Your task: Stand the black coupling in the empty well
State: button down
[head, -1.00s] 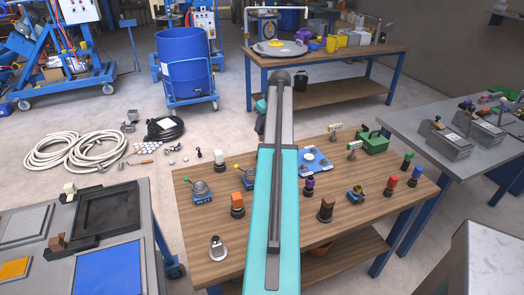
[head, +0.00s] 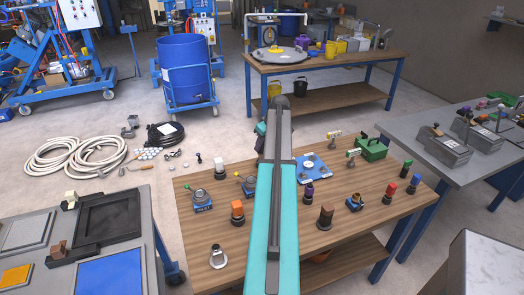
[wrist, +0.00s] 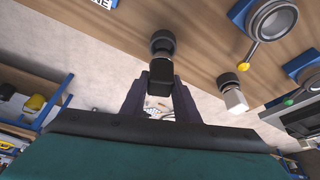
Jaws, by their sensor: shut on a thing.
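My gripper (wrist: 158,100) is shut on the black coupling (wrist: 160,72) in the wrist view, with one finger on each side of it. Just past the coupling is a dark round well (wrist: 162,42) on the wooden table. The coupling overlaps the near rim of this well in the picture. I cannot tell whether its end is inside the well or just above it. In the head view my gripper (head: 260,138) is small, at the far side of the table and partly behind my arm. The coupling and the well cannot be made out there.
A white block (wrist: 235,99) stands in a neighbouring dark well close beside my gripper. The wooden table (head: 270,262) also holds an orange piece (head: 237,208), a purple piece (head: 309,188), a brown piece (head: 326,214) and a blue-based device with a green knob (head: 201,197).

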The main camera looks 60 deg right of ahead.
aim_at(262, 149)
jog(key=shift+f+p, duration=0.45)
jog(key=shift+f, duration=1.2)
jog(key=shift+f, duration=0.15)
jog(key=c, duration=1.4)
grip_release()
jog(key=shift+o, duration=0.2)
jog(key=shift+r, duration=0.25)
jog(key=b+v, duration=0.2)
jog(key=v, duration=1)
jog(key=shift+b, duration=0.4)
jog(key=shift+f, duration=0.1)
